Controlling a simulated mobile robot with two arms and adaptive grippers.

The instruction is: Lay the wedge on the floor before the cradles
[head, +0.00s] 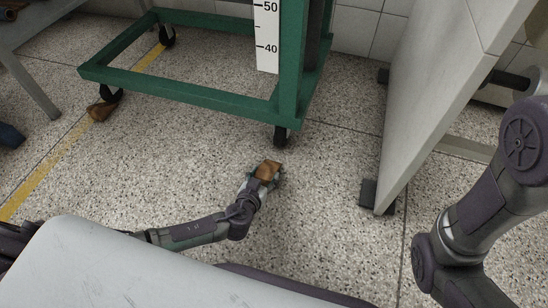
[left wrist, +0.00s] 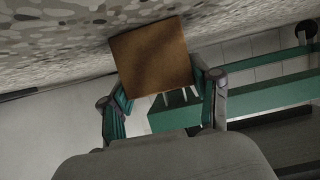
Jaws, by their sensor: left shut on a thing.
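A brown wedge (head: 269,167) is in my left gripper (head: 264,177), low over the speckled floor in front of the green frame's front right castor. The left wrist view shows the wedge (left wrist: 152,56) between the two fingers, with the floor close by it. I cannot tell whether it touches the floor. A second brown wedge (head: 98,112) lies on the floor by the frame's left castor. I cannot make out the cradles for certain. My right arm (head: 470,205) is at the right; its gripper is out of view.
The green wheeled frame (head: 190,97) carries a white number scale (head: 267,38). A grey panel (head: 440,90) on feet leans at the right. A pale surface (head: 130,268) fills the lower left. Floor around my left gripper is clear.

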